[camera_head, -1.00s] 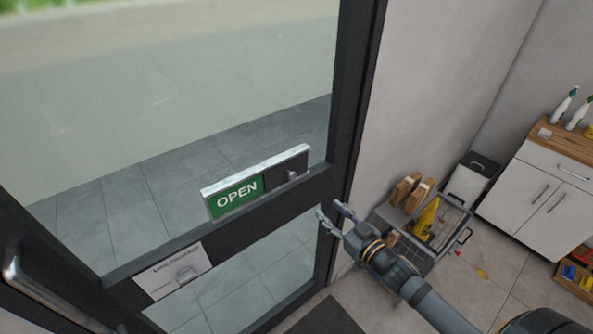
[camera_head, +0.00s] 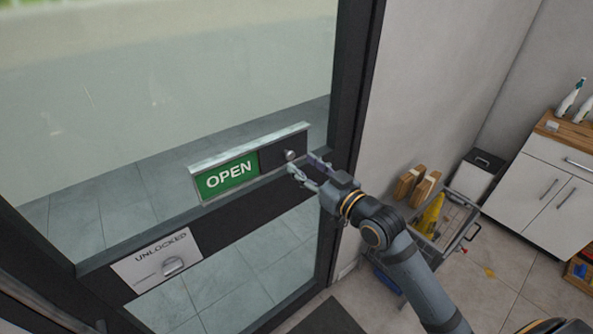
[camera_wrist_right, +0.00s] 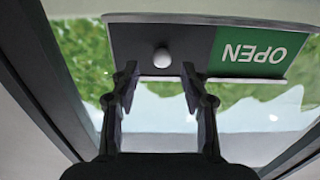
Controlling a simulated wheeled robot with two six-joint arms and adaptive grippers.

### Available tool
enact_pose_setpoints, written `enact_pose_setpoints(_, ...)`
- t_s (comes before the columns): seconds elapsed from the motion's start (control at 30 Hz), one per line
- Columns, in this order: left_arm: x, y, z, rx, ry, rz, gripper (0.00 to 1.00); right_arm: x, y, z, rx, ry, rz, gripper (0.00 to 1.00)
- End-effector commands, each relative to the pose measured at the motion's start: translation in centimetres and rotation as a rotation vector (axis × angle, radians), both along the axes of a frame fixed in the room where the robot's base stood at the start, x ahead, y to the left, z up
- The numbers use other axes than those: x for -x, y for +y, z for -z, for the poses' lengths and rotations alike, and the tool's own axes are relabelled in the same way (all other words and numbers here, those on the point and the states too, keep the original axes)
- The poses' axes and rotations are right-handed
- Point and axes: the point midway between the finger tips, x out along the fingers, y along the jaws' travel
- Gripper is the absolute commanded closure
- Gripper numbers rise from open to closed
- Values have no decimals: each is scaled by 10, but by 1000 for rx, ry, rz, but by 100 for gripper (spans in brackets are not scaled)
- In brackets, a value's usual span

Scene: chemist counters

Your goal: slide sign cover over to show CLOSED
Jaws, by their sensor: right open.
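The sign (camera_head: 193,168) is mounted on the glass door, with a silver frame. Its left part shows a green panel (camera_head: 228,176) reading OPEN. The dark sliding cover (camera_head: 272,158) sits over the right part and carries a small round knob (camera_head: 290,155). My right gripper (camera_head: 304,165) is open and empty, just right of and below the knob in the head view. In the right wrist view the cover (camera_wrist_right: 130,40) and its knob (camera_wrist_right: 162,58) appear ahead, between and beyond the open fingers (camera_wrist_right: 158,78). No contact is visible. My left gripper is not seen.
Below the sign, a white UNLOCKED plate (camera_head: 157,261) with a latch knob is on the door's dark crossbar. The door frame (camera_head: 349,130) stands close to my right arm. A trolley (camera_head: 455,230) and white cabinet (camera_head: 550,185) are on the right.

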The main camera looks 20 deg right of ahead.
Motion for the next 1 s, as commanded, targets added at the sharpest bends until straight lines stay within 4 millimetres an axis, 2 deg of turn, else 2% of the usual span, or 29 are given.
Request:
enact_pose_setpoints(0.23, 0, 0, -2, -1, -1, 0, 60, -26, 10, -3, -3, -2, -3, 55)
enact_pose_setpoints(0.6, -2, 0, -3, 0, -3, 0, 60, -32, 13, -2, 2, -1, -5, 55)
enact_pose_setpoints(0.93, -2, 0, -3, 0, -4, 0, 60, -32, 13, -2, 2, -2, -5, 98)
enact_pose_setpoints(1.0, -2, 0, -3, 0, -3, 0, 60, -32, 13, -2, 2, -1, -5, 100)
